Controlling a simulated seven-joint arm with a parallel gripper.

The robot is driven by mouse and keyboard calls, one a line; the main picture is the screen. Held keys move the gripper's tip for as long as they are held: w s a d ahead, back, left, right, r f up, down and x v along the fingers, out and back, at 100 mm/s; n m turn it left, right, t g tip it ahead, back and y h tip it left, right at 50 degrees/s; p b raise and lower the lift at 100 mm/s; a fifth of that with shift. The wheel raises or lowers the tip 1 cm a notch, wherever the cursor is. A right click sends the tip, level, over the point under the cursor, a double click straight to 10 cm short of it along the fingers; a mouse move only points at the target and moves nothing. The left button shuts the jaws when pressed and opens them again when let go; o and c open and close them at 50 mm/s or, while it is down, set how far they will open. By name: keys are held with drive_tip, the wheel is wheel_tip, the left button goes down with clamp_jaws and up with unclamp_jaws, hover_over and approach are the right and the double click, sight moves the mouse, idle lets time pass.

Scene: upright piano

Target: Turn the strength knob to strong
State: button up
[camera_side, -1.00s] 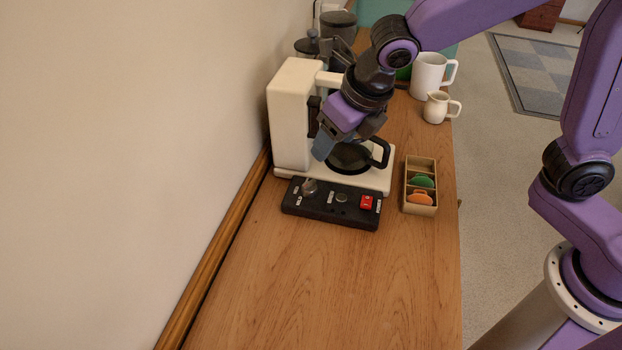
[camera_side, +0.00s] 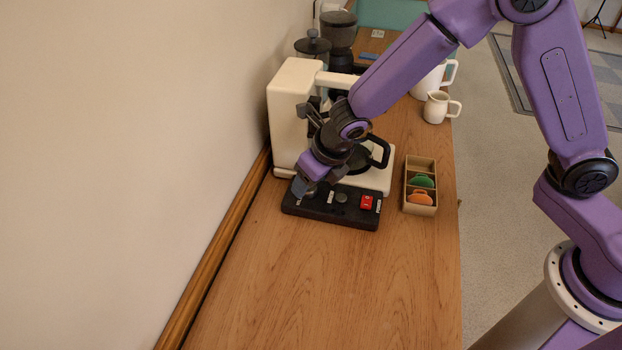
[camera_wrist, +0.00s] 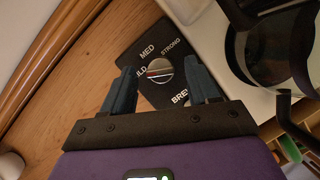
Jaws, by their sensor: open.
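The strength knob is a round metal knob (camera_wrist: 159,69) with a pointer line, on the black control panel (camera_side: 345,212) in front of the white coffee maker (camera_side: 292,115). In the wrist view the labels MED, STRONG and a partly hidden "ILD" surround it. Its pointer line lies roughly level in that view; which end marks the setting I cannot tell. My gripper (camera_wrist: 160,88) is open, with one finger on each side of the knob. In the side view my gripper (camera_side: 304,190) is low over the panel's left end and mostly hides the knob. Whether the fingers touch it I cannot tell.
A smaller round knob (camera_side: 341,198) and a red switch (camera_side: 367,202) sit further right on the panel. A glass carafe with a black handle (camera_side: 380,152) stands behind. A wooden box (camera_side: 420,208) with scoops is to the right. The front of the table (camera_side: 300,290) is clear.

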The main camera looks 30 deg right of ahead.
drive_tip(key=shift+w+f, duration=0.1)
drive_tip(key=shift+f, duration=0.25)
drive_tip(key=c, duration=1)
drive_tip(key=shift+c, duration=0.2)
